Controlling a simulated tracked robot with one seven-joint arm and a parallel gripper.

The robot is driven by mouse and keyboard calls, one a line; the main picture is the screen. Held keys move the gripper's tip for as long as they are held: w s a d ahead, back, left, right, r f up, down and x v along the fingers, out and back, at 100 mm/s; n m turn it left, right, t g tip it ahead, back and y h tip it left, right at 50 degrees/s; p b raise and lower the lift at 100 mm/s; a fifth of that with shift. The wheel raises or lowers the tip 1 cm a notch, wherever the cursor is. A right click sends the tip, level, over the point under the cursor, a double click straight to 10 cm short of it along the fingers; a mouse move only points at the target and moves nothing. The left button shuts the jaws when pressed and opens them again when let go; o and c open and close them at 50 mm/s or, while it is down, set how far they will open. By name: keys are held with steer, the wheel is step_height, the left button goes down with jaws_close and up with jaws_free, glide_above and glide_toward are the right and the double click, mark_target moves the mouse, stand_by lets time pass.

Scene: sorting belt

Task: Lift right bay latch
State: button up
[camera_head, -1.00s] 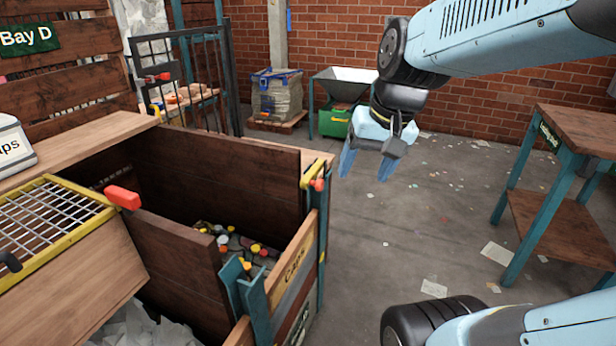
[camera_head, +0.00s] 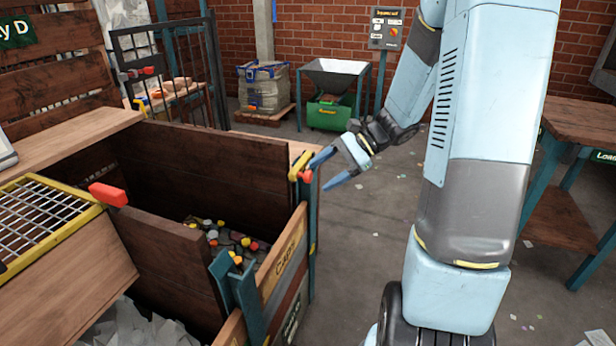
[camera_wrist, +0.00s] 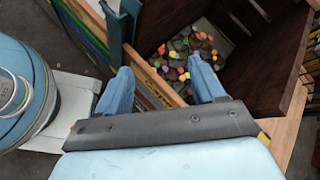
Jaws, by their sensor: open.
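The right bay latch (camera_head: 299,166) is a yellow lever with a red knob, on top of the teal post at the right end of the bay's front panel. My gripper (camera_head: 321,174) is open and empty in the head view. Its two blue fingers point left, with their tips close to the latch on its right side. I cannot tell whether they touch it. In the wrist view the open fingers (camera_wrist: 160,78) spread above the front panel, with the bay's caps behind them. The latch is not clearly seen there.
The wooden bay holds several coloured caps (camera_head: 228,238). A red handle (camera_head: 108,194) sits on the left divider, beside a yellow-framed mesh (camera_head: 40,222). A teal post (camera_head: 240,292) stands at the panel's near end. A wooden table (camera_head: 575,125) is at right; the floor between is open.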

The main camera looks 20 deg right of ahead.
steer(key=w+d+f+m+t+y, duration=0.3)
steer(key=w+d+f+m, duration=0.2)
steer(key=w+f, duration=0.1)
steer(key=m+t, duration=0.7)
glide_toward(311, 177)
steer(key=x, duration=1.1)
steer(key=shift+c, duration=0.5)
jaws_close()
steer(key=shift+d, duration=0.15)
